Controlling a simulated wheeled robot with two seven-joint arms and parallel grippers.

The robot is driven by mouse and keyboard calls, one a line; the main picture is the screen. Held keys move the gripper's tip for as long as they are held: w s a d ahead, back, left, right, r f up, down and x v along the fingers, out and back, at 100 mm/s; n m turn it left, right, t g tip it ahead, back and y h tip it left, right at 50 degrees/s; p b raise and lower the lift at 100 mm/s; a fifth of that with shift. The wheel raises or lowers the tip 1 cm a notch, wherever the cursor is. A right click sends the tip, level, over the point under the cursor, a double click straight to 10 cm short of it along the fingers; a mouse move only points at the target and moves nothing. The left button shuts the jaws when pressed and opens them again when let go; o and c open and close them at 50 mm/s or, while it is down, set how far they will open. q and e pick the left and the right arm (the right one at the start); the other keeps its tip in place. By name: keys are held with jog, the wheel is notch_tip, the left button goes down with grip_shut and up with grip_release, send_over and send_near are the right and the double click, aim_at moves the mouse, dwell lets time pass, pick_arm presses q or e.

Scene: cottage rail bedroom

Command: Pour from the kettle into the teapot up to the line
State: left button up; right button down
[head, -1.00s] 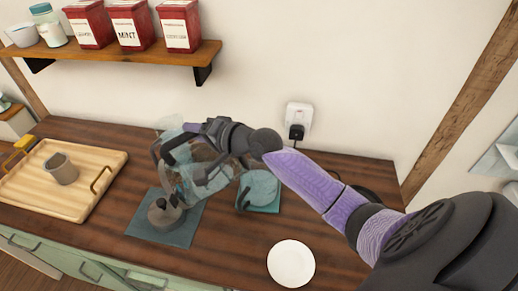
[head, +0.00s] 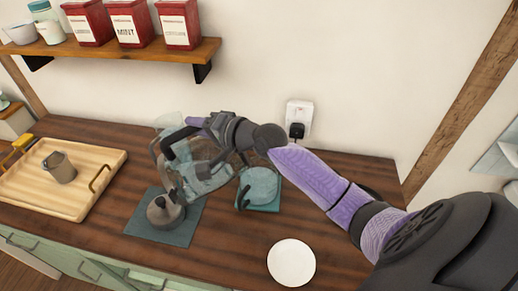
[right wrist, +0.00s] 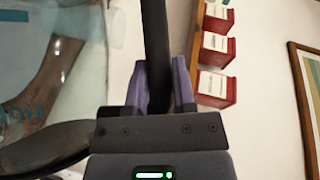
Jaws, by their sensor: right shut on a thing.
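The clear glass kettle (head: 207,176), with a dark handle, is held tilted in the air above the counter. My right gripper (head: 198,124) is shut on its handle; the right wrist view shows the black handle (right wrist: 155,45) between the purple fingers and the glass body (right wrist: 75,75) at left. A grey-brown teapot (head: 163,212) with a knob on top stands upright on a teal mat (head: 178,236), just below and left of the kettle. Whether kettle and teapot touch, the line, and any liquid stream cannot be made out. My left gripper is not in view.
A pale teal round vessel (head: 262,184) stands on a smaller teal mat right of the kettle. A wooden tray (head: 98,165) with a grey cup (head: 60,168) is at left, a white plate (head: 291,262) at front. A shelf (head: 130,56) with red tins is above.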

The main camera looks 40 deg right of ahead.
jog(key=shift+d+r, duration=0.15)
jog(key=shift+d, duration=0.05)
dwell(0.3)
jog(key=shift+s+d, duration=0.1)
jog(key=shift+d, duration=0.1)
jog(key=shift+s+d+r+b, duration=0.1)
jog(key=shift+d+r+b, duration=0.1)
jog(key=shift+b, duration=0.1)
jog(key=shift+s+d+r+t+b, duration=0.1)
jog(key=shift+s+d+t+b, duration=0.05)
jog(key=shift+d+t+b, duration=0.25)
dwell(0.5)
jog(key=shift+m, duration=0.3)
jog(key=shift+s+d+r, duration=0.1)
jog(key=shift+d, duration=0.25)
jog(key=shift+d+b, duration=0.1)
jog(key=shift+b, duration=0.3)
